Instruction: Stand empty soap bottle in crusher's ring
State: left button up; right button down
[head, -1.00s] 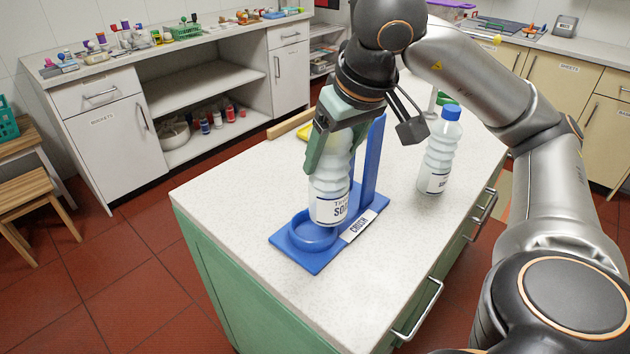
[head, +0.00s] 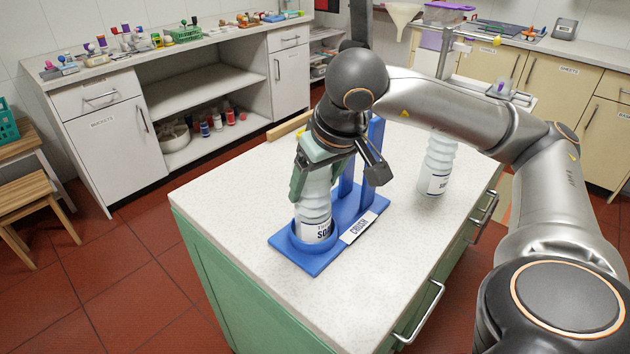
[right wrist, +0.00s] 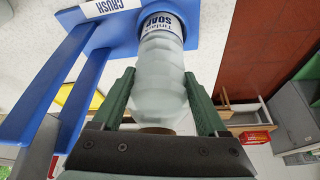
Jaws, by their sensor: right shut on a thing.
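The blue crusher (head: 287,246) stands on the white worktop, with a flat base, a "CRUSH" label, uprights and a round ring (head: 294,240). A ribbed clear soap bottle (head: 315,212) stands about upright with its lower end at the ring, seemingly inside its rim. My right gripper (head: 318,168) is shut on the bottle's upper part from above. In the right wrist view the green fingers (right wrist: 163,100) flank the bottle (right wrist: 160,75), whose labelled end meets the blue ring. Whether its bottom rests on the base is hidden. My left gripper is not in view.
A second soap bottle (head: 437,165) stands on the worktop (head: 235,200) to the right, its top hidden behind my right arm. A wooden strip (head: 290,126) lies at the back edge. The front and left worktop are clear. A shelf unit (head: 205,90) stands behind.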

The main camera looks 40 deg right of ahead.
grip_release()
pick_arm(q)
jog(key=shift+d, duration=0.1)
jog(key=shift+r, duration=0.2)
pick_arm(e)
jog(key=shift+r, duration=0.1)
jog(key=shift+r+p, duration=0.25)
jog(key=shift+p, duration=0.2)
pick_arm(q)
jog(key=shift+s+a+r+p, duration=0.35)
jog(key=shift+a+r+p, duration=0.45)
jog(key=shift+p, duration=0.45)
pick_arm(e)
jog(key=v, duration=1.1)
jog(key=shift+r, duration=0.35)
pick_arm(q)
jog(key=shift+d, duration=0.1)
pick_arm(e)
jog(key=shift+s+f, duration=0.1)
jog(key=shift+s, duration=0.05)
